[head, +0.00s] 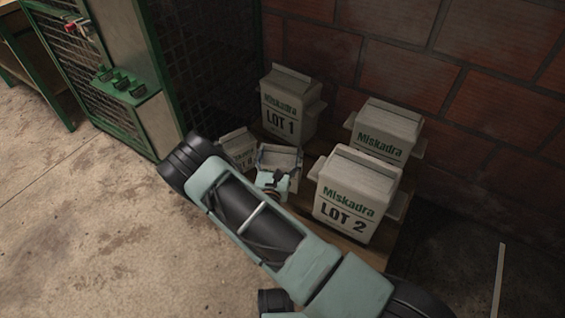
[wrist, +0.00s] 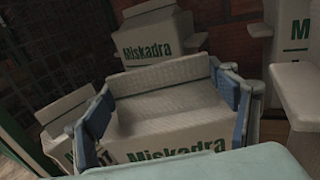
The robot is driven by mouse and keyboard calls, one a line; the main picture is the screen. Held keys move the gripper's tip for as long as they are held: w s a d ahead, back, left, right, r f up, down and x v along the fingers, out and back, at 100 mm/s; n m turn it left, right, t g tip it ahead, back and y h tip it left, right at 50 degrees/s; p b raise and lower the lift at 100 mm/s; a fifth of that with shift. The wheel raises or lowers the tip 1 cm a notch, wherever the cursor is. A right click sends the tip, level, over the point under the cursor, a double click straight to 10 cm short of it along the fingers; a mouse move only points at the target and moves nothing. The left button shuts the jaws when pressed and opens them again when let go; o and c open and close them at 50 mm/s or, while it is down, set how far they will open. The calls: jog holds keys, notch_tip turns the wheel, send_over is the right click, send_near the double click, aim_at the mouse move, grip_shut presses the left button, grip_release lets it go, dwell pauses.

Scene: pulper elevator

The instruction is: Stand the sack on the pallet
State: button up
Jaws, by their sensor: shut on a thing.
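My gripper (wrist: 162,88) is shut on a pale sack (wrist: 180,148) marked "Miskadra", with a blue finger on each side of its top. In the head view this sack (head: 279,157) is among the other sacks, and my arm hides its lower part. It looks roughly upright. I cannot tell whether its base touches the wooden pallet (head: 372,250), whose edge shows below the LOT 2 sack (head: 345,205). The LOT 1 sack (head: 288,108) stands behind the held sack. A smaller sack (head: 239,150) is close on its left.
Another Miskadra sack (head: 384,135) stands at the back right of the pallet. A brick wall (head: 420,60) rises behind. A green mesh cabinet (head: 110,70) stands at the left. The concrete floor (head: 90,230) at the front left is clear.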

aim_at(281, 159)
jog(key=shift+f+b, duration=0.7)
jog(key=shift+f, duration=0.95)
jog(key=shift+f, duration=0.15)
jog(key=o, duration=2.1)
jog(key=shift+f, duration=0.1)
jog(key=shift+c, duration=0.2)
